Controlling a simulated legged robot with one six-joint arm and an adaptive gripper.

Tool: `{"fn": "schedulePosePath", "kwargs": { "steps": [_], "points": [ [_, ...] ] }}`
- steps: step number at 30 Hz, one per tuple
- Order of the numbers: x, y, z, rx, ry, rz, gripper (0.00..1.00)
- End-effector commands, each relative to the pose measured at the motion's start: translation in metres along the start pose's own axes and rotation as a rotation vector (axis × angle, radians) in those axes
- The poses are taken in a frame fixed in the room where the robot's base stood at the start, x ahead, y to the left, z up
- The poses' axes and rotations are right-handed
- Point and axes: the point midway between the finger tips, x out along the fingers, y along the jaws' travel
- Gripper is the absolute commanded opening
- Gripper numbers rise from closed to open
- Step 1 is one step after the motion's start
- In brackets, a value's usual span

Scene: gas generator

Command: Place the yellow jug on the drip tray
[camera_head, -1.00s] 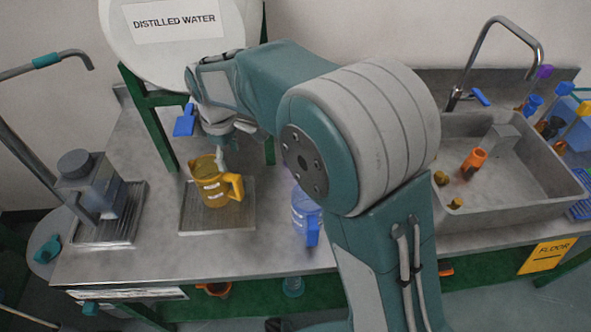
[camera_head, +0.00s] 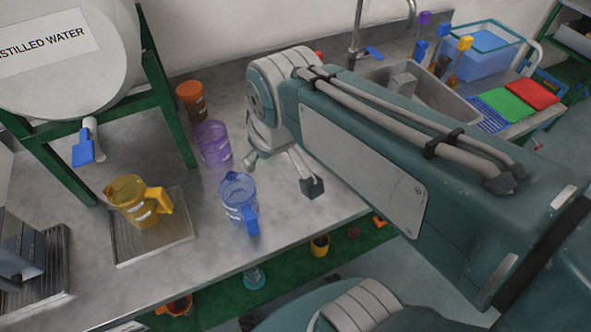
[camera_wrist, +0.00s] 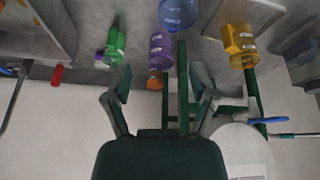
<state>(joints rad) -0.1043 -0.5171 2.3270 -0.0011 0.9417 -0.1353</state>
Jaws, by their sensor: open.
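The yellow jug (camera_head: 137,203) stands upright on the drip tray (camera_head: 172,233) in the head view, its handle to the right. It also shows at the upper right of the wrist view (camera_wrist: 238,42). The metal drip tray lies on the counter in front of the distilled water tank; part of it is hidden under the jug. My gripper (camera_head: 282,174) is open and empty, well to the right of the yellow jug and apart from it. In the wrist view, my gripper (camera_wrist: 160,84) has its fingers spread with nothing between them.
A blue jug (camera_head: 239,197), a purple jug (camera_head: 213,144) and an orange jug (camera_head: 191,100) stand between the tray and my gripper. The tank (camera_head: 65,55) has a blue-handled tap (camera_head: 86,148) above the tray's back. A sink (camera_head: 425,95) lies behind my arm.

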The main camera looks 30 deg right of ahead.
Motion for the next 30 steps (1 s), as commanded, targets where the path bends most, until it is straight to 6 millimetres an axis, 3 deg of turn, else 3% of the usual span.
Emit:
{"fn": "schedulePosePath", "kwargs": {
  "steps": [3,9,30],
  "points": [
    [-0.007,0.010,0.032,0.121,0.053,0.029,0.73],
    [-0.009,0.016,0.057,0.225,0.098,0.050,0.73],
    [-0.009,0.016,0.058,0.231,0.098,0.051,0.73]
  ]
}}
